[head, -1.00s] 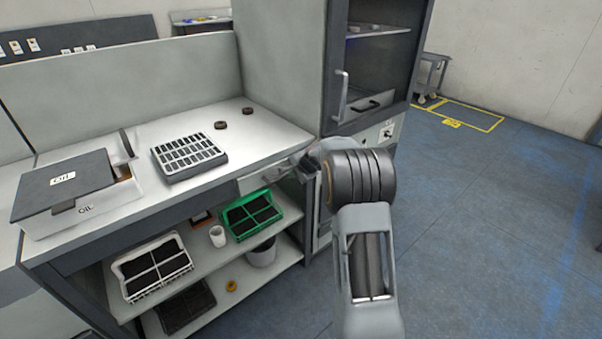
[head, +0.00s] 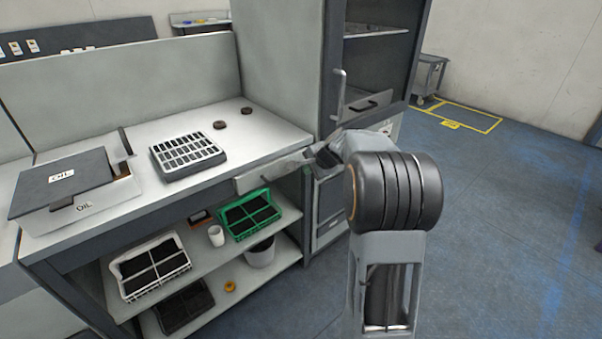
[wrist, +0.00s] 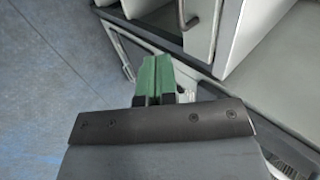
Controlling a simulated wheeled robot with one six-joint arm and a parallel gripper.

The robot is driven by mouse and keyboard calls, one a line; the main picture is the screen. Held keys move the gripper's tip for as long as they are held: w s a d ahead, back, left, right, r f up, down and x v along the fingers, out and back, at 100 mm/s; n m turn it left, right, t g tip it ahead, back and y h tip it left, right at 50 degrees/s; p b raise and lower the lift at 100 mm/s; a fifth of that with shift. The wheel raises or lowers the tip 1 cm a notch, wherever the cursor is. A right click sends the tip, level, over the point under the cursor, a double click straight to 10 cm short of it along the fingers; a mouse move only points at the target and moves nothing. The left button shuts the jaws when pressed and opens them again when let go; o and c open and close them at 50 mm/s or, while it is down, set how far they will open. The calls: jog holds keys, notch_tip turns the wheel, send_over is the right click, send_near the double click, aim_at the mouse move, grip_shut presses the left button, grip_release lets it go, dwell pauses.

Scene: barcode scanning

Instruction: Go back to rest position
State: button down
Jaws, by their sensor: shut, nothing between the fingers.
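My gripper (wrist: 155,78) shows in the wrist view with its two green fingers together and nothing between them. It hangs over the blue floor beside the grey cabinet and workbench. In the head view my arm reaches up from the bottom right, and its wrist end is in front of the cabinet, by the right end of the workbench (head: 275,125). The fingertips cannot be made out there. The gripper appears apart from every object.
The tall cabinet (head: 280,65) has an open upper compartment. A black slotted tray (head: 187,157) and the oil box (head: 85,215) stand on the bench. A green crate (head: 240,232) and a white crate (head: 128,292) are on the shelf below. The floor (head: 500,240) at right is clear.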

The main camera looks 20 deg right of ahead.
jog(key=s+a+n+g+p, duration=0.35)
jog(key=s+n, duration=0.25)
jog(key=s, duration=0.5)
jog(key=s+a+r+n+h+p, duration=0.2)
jog(key=s+a+r+n+p, duration=0.7)
jog(key=s+r, duration=0.4)
jog(key=s+a+g+p, duration=0.1)
jog(key=s+a, duration=0.1)
jog(key=s, duration=0.1)
jog(key=shift+s+a+r, duration=0.2)
jog(key=shift+s+r, duration=0.05)
jog(key=shift+s, duration=0.1)
